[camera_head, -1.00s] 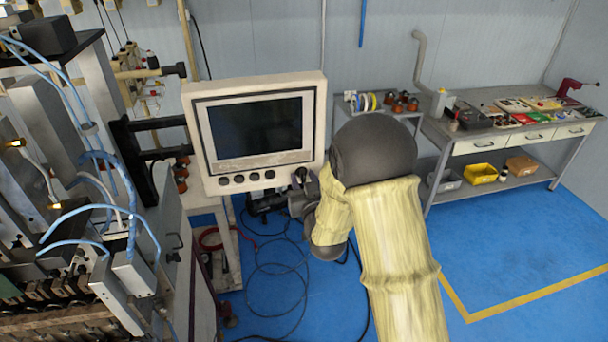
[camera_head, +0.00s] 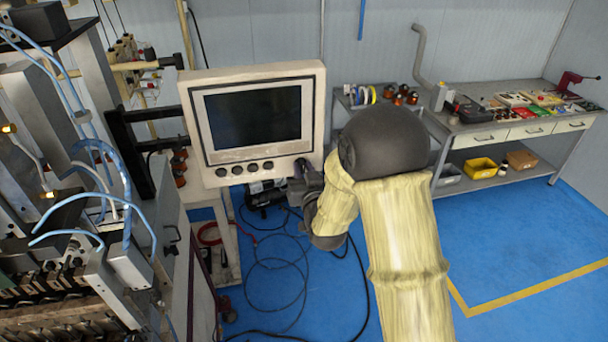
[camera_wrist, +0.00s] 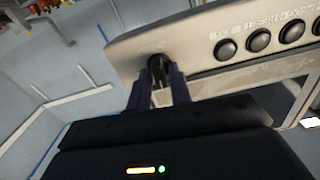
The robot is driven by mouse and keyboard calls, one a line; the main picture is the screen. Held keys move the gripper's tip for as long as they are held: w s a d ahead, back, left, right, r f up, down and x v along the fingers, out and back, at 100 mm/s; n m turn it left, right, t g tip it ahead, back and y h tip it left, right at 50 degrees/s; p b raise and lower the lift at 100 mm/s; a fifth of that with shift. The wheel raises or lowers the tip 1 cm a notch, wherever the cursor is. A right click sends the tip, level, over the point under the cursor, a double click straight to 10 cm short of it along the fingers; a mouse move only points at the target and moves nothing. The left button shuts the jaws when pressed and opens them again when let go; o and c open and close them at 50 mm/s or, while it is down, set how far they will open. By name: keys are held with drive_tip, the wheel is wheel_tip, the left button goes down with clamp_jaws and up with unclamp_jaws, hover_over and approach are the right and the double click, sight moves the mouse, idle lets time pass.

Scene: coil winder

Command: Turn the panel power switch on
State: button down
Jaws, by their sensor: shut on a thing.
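The control panel (camera_head: 208,120) is a cream box with a dark screen, with a row of round black buttons (camera_head: 237,170) under the screen. The panel's power switch (camera_wrist: 159,62) is a dark knob at the panel's corner, beside the button row, seen in the wrist view. My gripper (camera_wrist: 158,86) is shut on this switch, with one finger on each side of it. In the head view my gripper (camera_head: 303,172) is at the panel's lower right corner, and its fingers and the switch are mostly hidden there. I cannot tell the switch's exact setting.
A machine with blue hoses (camera_head: 130,262) stands close at the left. Cables (camera_head: 275,290) lie on the blue floor below the panel. A workbench (camera_head: 490,140) with tools and bins stands at the back right. Open floor lies at the right.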

drive_tip(key=m+b, duration=0.2)
drive_tip(key=b, duration=0.1)
drive_tip(key=m+b, duration=0.1)
drive_tip(key=b, duration=0.2)
drive_tip(key=shift+d+f+m, duration=0.1)
drive_tip(key=shift+f+m, duration=0.2)
drive_tip(key=shift+m, duration=0.1)
drive_tip(key=m+b, duration=0.4)
drive_tip(key=b, duration=0.2)
drive_tip(key=shift+m, duration=0.3)
drive_tip(key=m+b, duration=0.5)
drive_tip(key=b, duration=0.1)
drive_tip(key=m+b, duration=0.2)
drive_tip(key=m, duration=0.1)
drive_tip(key=shift+r+b, duration=0.1)
drive_tip(key=shift+b, duration=0.2)
drive_tip(key=shift+r+m+b, duration=0.1)
drive_tip(key=shift+m+b, duration=0.2)
drive_tip(key=c, duration=1.5)
unclamp_jaws()
drive_tip(key=shift+w, duration=0.1)
drive_tip(key=shift+o, duration=0.2)
